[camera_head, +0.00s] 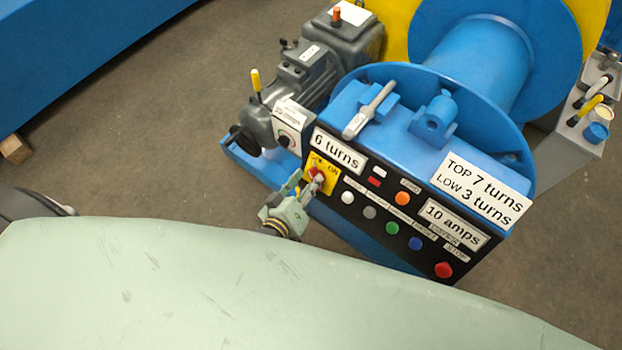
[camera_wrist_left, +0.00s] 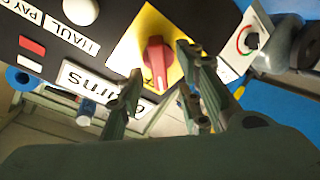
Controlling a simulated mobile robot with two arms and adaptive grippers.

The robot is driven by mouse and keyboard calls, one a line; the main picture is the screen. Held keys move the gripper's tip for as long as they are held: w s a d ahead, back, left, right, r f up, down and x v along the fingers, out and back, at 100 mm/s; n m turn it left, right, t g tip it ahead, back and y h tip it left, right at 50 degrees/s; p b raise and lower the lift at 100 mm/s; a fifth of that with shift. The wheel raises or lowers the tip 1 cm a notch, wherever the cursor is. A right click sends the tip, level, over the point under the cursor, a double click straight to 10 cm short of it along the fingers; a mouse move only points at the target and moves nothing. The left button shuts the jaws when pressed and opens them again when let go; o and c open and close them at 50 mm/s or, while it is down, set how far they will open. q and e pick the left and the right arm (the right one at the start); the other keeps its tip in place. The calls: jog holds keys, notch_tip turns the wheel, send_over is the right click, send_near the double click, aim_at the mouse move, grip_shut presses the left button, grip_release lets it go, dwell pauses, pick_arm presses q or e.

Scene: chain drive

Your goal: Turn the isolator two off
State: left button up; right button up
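A red rotary knob (camera_head: 317,175) on a yellow plate (camera_head: 322,164) sits at the left end of the black control panel; part of the word "ON" shows on the plate. In the left wrist view the red knob (camera_wrist_left: 156,64) stands between my fingers, with the yellow plate (camera_wrist_left: 150,32) behind it. My left gripper (camera_head: 306,188) is at the plate, its fingers pointing at the knob. In the wrist view the gripper (camera_wrist_left: 160,70) is open, with a gap on each side of the knob. No "isolator two" label is readable. My right gripper is not in view.
The panel (camera_head: 383,208) carries several coloured buttons, including a red one (camera_head: 443,270) at right. A second small dial (camera_head: 286,141) is on a box to its left. A grey motor with a yellow-tipped lever (camera_head: 256,81) stands behind.

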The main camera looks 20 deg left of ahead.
pick_arm(q)
jog(key=v, duration=1)
jog(key=shift+s, duration=0.2)
jog(key=shift+r, duration=0.1)
